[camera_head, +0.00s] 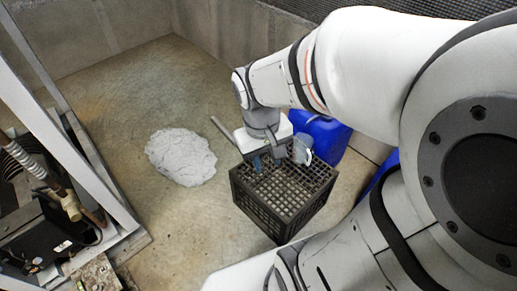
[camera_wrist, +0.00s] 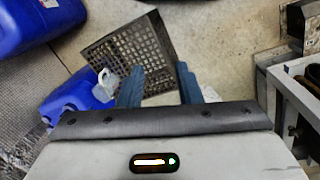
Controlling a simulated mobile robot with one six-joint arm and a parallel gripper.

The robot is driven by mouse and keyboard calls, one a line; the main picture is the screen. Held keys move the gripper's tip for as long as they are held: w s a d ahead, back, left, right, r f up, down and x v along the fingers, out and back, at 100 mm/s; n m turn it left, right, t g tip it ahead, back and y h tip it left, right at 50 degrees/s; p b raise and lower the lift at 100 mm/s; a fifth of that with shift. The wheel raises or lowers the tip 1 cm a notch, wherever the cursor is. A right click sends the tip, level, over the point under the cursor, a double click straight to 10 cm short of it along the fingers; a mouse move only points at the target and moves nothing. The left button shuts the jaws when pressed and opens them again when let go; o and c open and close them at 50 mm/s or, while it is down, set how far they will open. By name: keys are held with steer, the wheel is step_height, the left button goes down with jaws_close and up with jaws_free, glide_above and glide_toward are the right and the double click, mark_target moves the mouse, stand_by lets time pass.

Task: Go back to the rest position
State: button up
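My gripper (camera_head: 268,160) hangs above the black plastic crate (camera_head: 272,218) in the head view, with my arm reaching in from the right. In the wrist view my gripper (camera_wrist: 160,70) shows two blue fingers spread apart with nothing between them. The black crate (camera_wrist: 122,44) lies beyond the fingertips in that view, its grid bottom visible. My gripper is apart from the crate. No held object shows.
A small pale jug (camera_wrist: 107,82) is by the crate's edge. Blue canisters (camera_head: 335,136) stand behind the crate. A grey patch (camera_head: 181,157) lies on the concrete floor. A metal frame with machinery (camera_head: 40,235) stands at left. Floor between is clear.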

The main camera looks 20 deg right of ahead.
steer(key=shift+s+a+r+m+t+y, duration=0.15)
steer(key=shift+s+a+r+t+y, duration=0.05)
steer(key=shift+a+r+t+y, duration=0.2)
steer(key=shift+s+a+r+m+t+y, duration=0.2)
steer(key=shift+a+r+t, duration=0.1)
steer(key=shift+r+t, duration=0.15)
